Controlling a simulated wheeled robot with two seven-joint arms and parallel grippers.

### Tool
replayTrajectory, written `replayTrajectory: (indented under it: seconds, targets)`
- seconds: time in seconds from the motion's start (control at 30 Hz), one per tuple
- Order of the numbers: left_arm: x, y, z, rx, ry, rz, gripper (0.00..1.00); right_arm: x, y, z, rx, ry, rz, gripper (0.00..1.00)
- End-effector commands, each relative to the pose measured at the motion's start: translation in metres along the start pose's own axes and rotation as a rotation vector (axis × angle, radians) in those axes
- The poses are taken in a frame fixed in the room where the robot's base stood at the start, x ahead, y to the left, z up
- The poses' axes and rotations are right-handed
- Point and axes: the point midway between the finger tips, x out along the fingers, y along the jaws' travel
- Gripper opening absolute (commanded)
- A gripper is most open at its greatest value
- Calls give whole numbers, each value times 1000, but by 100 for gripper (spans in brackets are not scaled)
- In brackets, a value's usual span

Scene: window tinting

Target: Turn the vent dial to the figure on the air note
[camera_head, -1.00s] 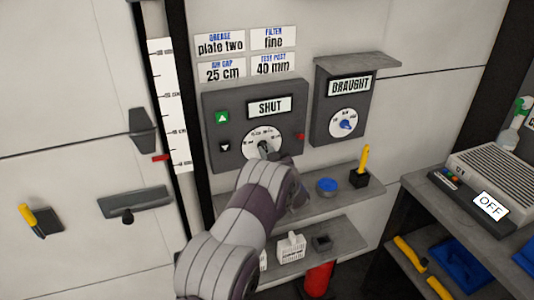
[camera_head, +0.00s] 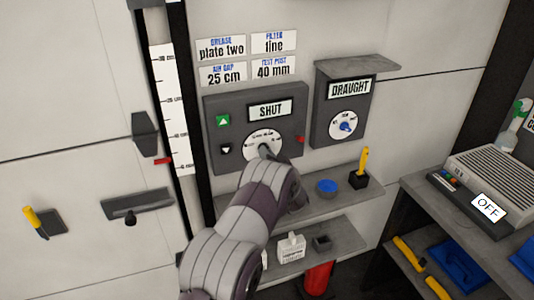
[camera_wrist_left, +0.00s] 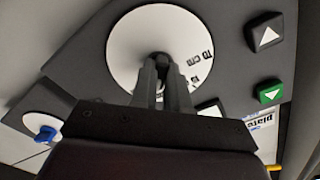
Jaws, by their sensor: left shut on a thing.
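The vent dial (camera_head: 257,138) is a white round face with small figures, on the dark grey panel (camera_head: 288,129) that shows SHUT (camera_head: 270,110). My left gripper (camera_head: 264,151) is shut on the dial's dark knob. The wrist view shows the dial face (camera_wrist_left: 130,45) with "10 cm" legible and my left gripper's fingers (camera_wrist_left: 161,68) on the knob (camera_wrist_left: 160,58). The fingers hide part of the scale, and I cannot tell the dial's setting. The air gap note (camera_head: 223,74) above the panel reads 25 cm. My right gripper is not in view.
A DRAUGHT box (camera_head: 338,110) with a blue-knobbed dial (camera_head: 346,126) hangs to the right. Below are a shelf (camera_head: 336,203) with a blue round item (camera_head: 326,186) and a yellow-handled tool (camera_head: 362,160). Up and down arrow buttons (camera_head: 222,121) sit left of the dial.

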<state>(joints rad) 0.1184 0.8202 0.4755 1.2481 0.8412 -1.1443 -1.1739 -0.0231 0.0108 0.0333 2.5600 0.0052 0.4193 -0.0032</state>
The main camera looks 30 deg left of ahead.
Motion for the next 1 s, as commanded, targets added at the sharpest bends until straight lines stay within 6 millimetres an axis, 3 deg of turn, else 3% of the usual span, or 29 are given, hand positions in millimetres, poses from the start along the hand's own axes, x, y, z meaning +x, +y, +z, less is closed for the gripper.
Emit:
replayTrajectory:
  seconds: [0.5,1.0]
  targets:
    - [0,-1,-1,364,0,0,0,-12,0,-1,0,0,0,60]
    - [0,-1,-1,455,2,-1,0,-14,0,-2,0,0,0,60]
